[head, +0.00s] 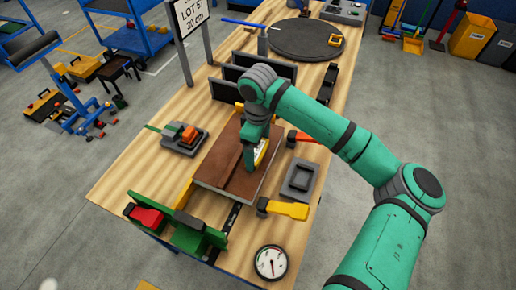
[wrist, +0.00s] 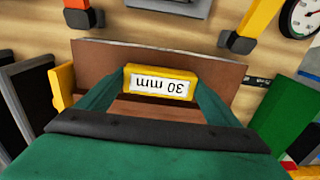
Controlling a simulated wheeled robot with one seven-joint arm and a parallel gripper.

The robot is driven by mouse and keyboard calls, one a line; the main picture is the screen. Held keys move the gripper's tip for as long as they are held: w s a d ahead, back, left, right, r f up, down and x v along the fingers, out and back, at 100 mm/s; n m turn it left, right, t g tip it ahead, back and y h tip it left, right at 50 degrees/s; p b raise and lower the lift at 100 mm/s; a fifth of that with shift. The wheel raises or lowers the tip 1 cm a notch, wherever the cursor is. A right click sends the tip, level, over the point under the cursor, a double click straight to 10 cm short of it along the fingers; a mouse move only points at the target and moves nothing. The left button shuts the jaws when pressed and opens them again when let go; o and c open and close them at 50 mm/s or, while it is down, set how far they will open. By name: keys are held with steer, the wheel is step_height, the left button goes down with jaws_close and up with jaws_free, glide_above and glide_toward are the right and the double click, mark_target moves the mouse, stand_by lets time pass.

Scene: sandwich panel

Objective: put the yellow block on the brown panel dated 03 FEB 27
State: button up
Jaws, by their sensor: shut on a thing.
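The yellow block (wrist: 160,83) has a white label reading 30 mm, upside down in the wrist view. My gripper (wrist: 161,90) is shut on it, one finger at each end. In the head view my gripper (head: 254,155) points down over the right part of a brown panel (head: 226,165), and the block (head: 261,153) shows just beside the fingers. The panel also spreads behind the block in the wrist view (wrist: 219,76). I cannot tell whether the block touches the panel. No date is readable on the panel; my gripper hides part of it.
Clamps with yellow (head: 285,209) and red (head: 300,136) handles stand at the panel's right. A grey square tray (head: 299,179) and a dial gauge (head: 271,262) lie nearby. A green fixture (head: 190,238) is in front. Dark upright plates (head: 250,75) stand behind.

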mark_target(258, 151)
steer(key=shift+f, duration=0.2)
steer(key=o, duration=1)
steer(key=shift+f, duration=0.1)
steer(key=shift+d+r, duration=0.1)
steer(key=shift+r, duration=0.4)
step_height(258, 151, up, 11)
steer(key=shift+r, duration=0.2)
steer(key=shift+s, duration=0.1)
